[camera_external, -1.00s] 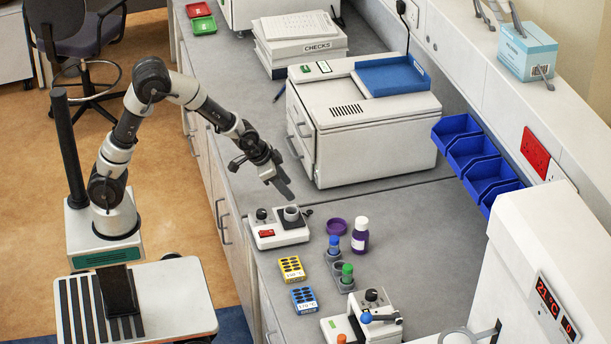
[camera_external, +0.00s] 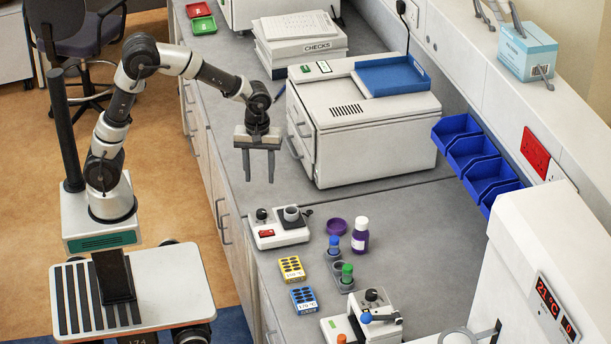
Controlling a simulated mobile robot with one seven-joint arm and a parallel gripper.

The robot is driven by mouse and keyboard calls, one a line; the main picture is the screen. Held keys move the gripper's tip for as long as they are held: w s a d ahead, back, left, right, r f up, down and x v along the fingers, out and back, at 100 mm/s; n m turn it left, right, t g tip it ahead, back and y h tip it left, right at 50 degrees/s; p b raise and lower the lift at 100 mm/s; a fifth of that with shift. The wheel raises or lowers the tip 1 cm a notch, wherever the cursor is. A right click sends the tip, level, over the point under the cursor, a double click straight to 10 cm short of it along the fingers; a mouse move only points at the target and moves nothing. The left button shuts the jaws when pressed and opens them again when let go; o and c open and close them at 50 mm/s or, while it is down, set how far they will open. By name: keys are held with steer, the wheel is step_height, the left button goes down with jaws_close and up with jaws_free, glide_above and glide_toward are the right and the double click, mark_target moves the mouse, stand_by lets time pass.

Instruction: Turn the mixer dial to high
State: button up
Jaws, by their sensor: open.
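A small white device (camera_external: 278,236), which looks like the mixer, sits near the front edge of the grey bench. It has a black knob (camera_external: 262,215) at its left, a grey cup (camera_external: 291,214) at its right and a red switch on its front. I cannot read the knob's setting. My gripper (camera_external: 259,180) points down with its two fingers apart and empty. In the picture it is just above the device, apart from the knob.
A white boxy machine (camera_external: 365,140) stands right of my gripper. Yellow (camera_external: 291,269) and blue (camera_external: 304,299) blocks, capped bottles (camera_external: 361,237) and a second knobbed device (camera_external: 372,318) stand nearer the camera. Blue bins (camera_external: 478,155) line the wall.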

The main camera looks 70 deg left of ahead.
mark_target(261, 211)
step_height(261, 211, down, 13)
steer(key=shift+r, duration=0.1)
stand_by(0.3)
steer(key=c, duration=1)
steer(key=shift+c, duration=0.2)
